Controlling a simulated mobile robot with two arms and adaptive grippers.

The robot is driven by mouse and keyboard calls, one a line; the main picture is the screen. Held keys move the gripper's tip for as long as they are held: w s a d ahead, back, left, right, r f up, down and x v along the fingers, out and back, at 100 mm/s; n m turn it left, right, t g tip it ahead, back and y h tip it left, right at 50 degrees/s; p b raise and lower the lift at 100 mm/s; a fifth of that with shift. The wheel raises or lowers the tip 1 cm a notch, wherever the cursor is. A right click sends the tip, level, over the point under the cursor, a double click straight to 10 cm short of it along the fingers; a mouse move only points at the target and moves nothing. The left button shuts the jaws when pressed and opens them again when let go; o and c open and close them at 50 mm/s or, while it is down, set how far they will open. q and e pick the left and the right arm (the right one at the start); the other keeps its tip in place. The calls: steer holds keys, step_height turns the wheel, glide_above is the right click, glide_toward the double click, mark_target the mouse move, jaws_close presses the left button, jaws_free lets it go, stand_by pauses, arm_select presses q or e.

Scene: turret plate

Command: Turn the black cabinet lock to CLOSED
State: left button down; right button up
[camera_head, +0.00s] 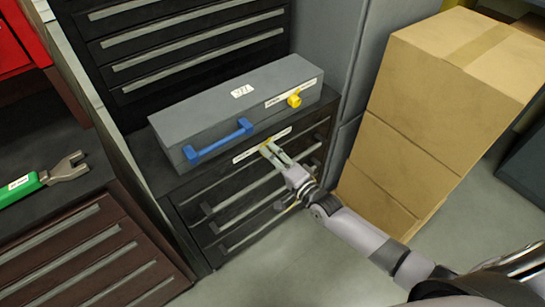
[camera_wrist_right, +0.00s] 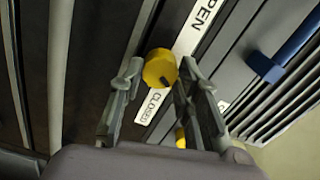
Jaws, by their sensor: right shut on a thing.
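The black cabinet (camera_head: 185,185) stands in the middle of the head view, with several drawers. Its lock is a yellow knob (camera_wrist_right: 160,68) beside a white label strip (camera_wrist_right: 160,88) reading OPEN and CLOSED in the right wrist view. My right gripper (camera_head: 271,148) reaches the cabinet's upper front from the lower right. Its two fingers are shut on the yellow knob, one on each side. In the head view the fingers mostly cover the knob. I cannot tell which word the lock points to. My left gripper is not in view.
A grey case (camera_head: 235,105) with a blue handle (camera_head: 218,140) and a yellow latch (camera_head: 294,100) lies on the cabinet. Cardboard boxes (camera_head: 440,110) are stacked on the right. A green-handled wrench (camera_head: 45,178) lies on the left bench. Floor is free in front of the cabinet.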

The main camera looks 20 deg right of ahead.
steer(key=shift+m+b, duration=0.35)
steer(key=shift+m, duration=0.75)
steer(key=o, duration=1.1)
steer(key=shift+o, duration=0.2)
steer(key=v, duration=1.2)
steer(key=shift+d+f, duration=0.1)
